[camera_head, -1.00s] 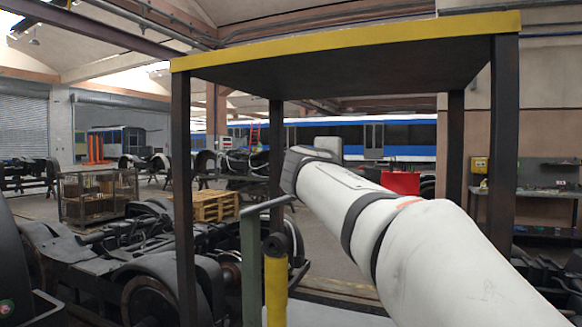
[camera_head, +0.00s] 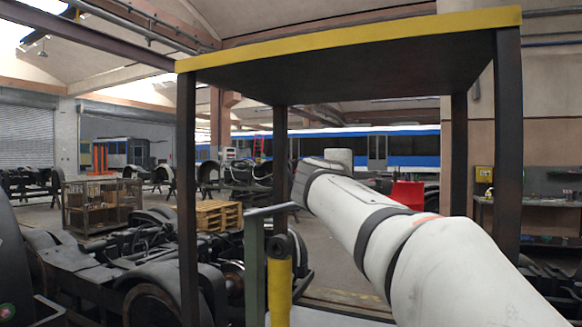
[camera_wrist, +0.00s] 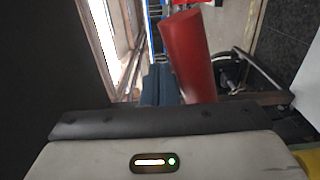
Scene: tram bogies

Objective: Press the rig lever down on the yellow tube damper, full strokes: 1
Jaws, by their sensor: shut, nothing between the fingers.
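The yellow tube damper (camera_head: 279,288) stands upright at the lower middle of the head view, with a dark eye end (camera_head: 280,246) on top. Beside it on the left is the green rig post (camera_head: 254,270). The grey-green rig lever (camera_head: 272,210) runs from the post's top to the right, slightly raised, above the damper and apart from its eye. My white arm reaches in from the lower right, its end above and right of the lever, not touching it. My gripper (camera_wrist: 160,122) shows as a housing with a dark edge in the wrist view; it is shut and empty.
A dark frame with a yellow-edged top (camera_head: 350,40) surrounds the rig and arm; its posts stand close. A bogie (camera_head: 130,265) lies left. Behind are a pallet stack (camera_head: 217,215), a crate (camera_head: 100,205) and a red container (camera_head: 407,194). A red cylinder (camera_wrist: 188,52) shows in the wrist view.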

